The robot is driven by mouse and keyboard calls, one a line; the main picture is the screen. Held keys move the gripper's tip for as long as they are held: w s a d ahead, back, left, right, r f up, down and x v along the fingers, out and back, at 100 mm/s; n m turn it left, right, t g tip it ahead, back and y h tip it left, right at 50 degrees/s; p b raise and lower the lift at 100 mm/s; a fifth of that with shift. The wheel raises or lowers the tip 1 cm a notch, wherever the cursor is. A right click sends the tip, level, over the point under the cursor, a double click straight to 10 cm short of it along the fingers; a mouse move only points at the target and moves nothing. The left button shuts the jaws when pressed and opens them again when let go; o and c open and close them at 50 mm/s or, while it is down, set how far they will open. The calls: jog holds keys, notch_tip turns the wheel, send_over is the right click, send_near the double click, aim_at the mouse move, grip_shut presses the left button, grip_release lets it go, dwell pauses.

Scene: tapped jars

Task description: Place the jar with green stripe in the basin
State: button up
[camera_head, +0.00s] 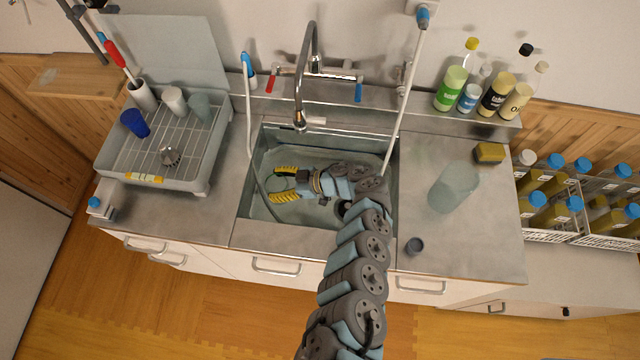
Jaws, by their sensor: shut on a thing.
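My gripper (273,184) reaches down into the metal sink basin (259,154), its yellow-and-black fingers pointing left. It is shut on a small grey-green, see-through thing (281,184) between the fingers, which looks like a jar. The fingers hide much of it, and I cannot make out a green stripe. I cannot tell whether it touches the basin floor. A larger translucent jar (455,188) stands on the counter right of the basin, with no green stripe visible on it.
A tall faucet (311,75) and two hoses hang over the basin. A dish rack (200,172) with cups stands at left. Several bottles (455,87) line the back ledge.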

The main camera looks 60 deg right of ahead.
jog(key=shift+f, duration=0.1)
jog(key=shift+a+f+b, duration=0.1)
jog(key=shift+f+b, duration=3)
jog(key=shift+f, duration=1.85)
jog(key=shift+f, duration=0.2)
jog(key=o, duration=1.3)
jog(key=shift+r, duration=0.1)
jog(key=shift+c, duration=0.2)
jog(key=shift+r, duration=0.15)
jog(key=p+v, duration=0.1)
jog(key=v, duration=1.1)
